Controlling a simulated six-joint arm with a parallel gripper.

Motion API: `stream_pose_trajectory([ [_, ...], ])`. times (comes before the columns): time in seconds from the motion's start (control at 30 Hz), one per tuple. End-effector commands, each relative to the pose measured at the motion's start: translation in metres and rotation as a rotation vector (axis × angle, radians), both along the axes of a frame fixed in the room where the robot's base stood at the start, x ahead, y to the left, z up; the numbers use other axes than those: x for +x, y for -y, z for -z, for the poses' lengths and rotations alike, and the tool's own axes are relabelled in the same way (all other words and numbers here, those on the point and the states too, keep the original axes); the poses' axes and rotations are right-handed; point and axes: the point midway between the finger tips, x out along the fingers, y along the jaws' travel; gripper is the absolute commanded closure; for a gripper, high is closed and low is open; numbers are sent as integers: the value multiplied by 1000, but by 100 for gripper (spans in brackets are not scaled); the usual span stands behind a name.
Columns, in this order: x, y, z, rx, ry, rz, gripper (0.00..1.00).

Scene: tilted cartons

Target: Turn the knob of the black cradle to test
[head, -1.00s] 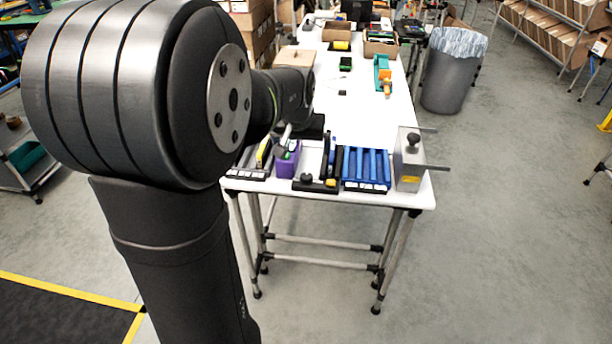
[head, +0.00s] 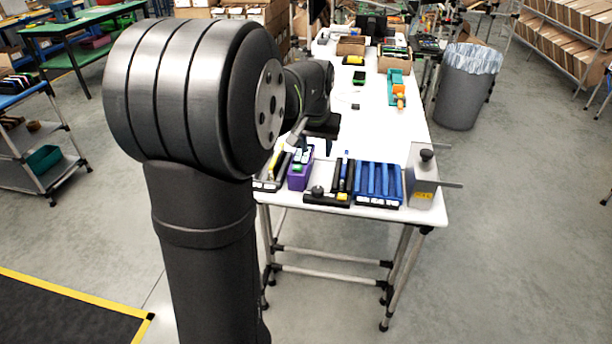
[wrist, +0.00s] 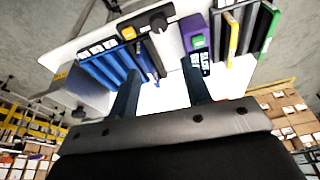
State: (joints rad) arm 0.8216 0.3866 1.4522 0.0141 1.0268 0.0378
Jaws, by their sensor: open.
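The black cradle (head: 328,198) lies near the front edge of the white table, with a round black knob (head: 317,191) at its left and a yellow square (head: 342,197) at its right. In the wrist view the cradle (wrist: 143,27) is at the top, its knob (wrist: 158,21) facing the camera. What setting the knob is at cannot be read. My gripper (wrist: 160,66) is open and empty, its two dark fingers pointing toward the cradle. The fingers appear apart from the knob. In the head view my arm hides most of the gripper.
A purple box (head: 299,180) holding a device stands left of the cradle. A blue rack (head: 378,184) and a grey box (head: 421,184) with a black knob and protruding rods stand to its right. Bare white table (head: 365,135) lies behind them.

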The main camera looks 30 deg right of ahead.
Motion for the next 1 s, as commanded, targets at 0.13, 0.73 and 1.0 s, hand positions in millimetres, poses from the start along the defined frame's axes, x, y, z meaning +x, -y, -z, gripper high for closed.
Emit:
stream_pose_trajectory([
  [0.13, 21, 22, 1, 102, -79, 80, 56],
  [0.73, 36, 37, 42, 215, -183, 182, 56],
  [1.0, 36, 37, 102, 214, -182, 181, 56],
])
